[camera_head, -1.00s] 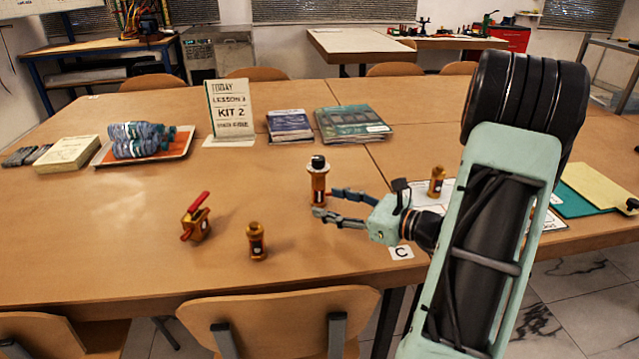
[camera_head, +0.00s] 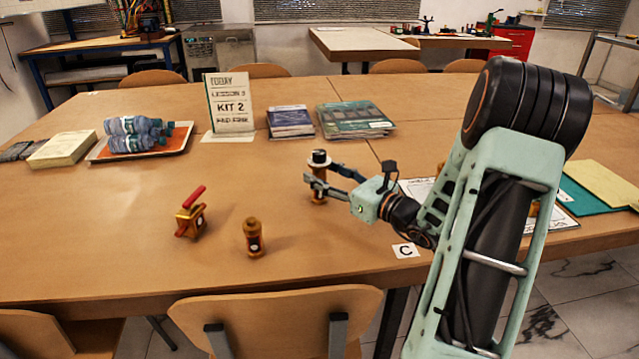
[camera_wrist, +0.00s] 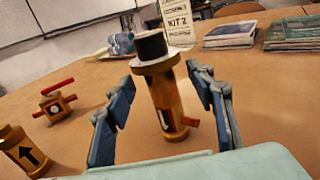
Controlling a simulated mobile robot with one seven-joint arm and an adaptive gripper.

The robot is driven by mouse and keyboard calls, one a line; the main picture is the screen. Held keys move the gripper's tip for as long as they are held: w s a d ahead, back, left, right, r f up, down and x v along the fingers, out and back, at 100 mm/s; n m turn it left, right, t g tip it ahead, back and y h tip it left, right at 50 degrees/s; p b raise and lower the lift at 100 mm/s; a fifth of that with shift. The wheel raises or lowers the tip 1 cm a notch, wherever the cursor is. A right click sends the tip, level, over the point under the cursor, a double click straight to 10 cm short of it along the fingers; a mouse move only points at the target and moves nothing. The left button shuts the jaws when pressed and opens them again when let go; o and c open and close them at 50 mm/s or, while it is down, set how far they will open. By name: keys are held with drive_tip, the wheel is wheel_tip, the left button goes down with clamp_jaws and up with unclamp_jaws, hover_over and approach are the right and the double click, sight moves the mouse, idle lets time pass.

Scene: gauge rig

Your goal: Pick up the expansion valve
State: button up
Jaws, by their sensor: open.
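The valve I take to be the expansion valve is an upright brass cylinder with a wide collar and black top knob (camera_head: 319,157). It stands on the table, and its body (camera_wrist: 167,98) with a small reddish side stub shows in the wrist view. My gripper (camera_head: 321,175) is open, with one finger on each side of the valve's body. In the wrist view the blue-grey fingers (camera_wrist: 160,88) leave gaps on both sides, so I see no grip. In the head view the near finger hides part of the body.
A brass valve with a red handle (camera_head: 190,215) and a small brass cylinder (camera_head: 253,238) with an arrow label stand to the left. Books (camera_head: 353,120), a kit sign (camera_head: 230,105) and a tray of bottles (camera_head: 97,154) lie behind. The table between (camera_head: 130,250) is clear.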

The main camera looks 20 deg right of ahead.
drive_tip(key=shift+x, duration=1.1)
clamp_jaws()
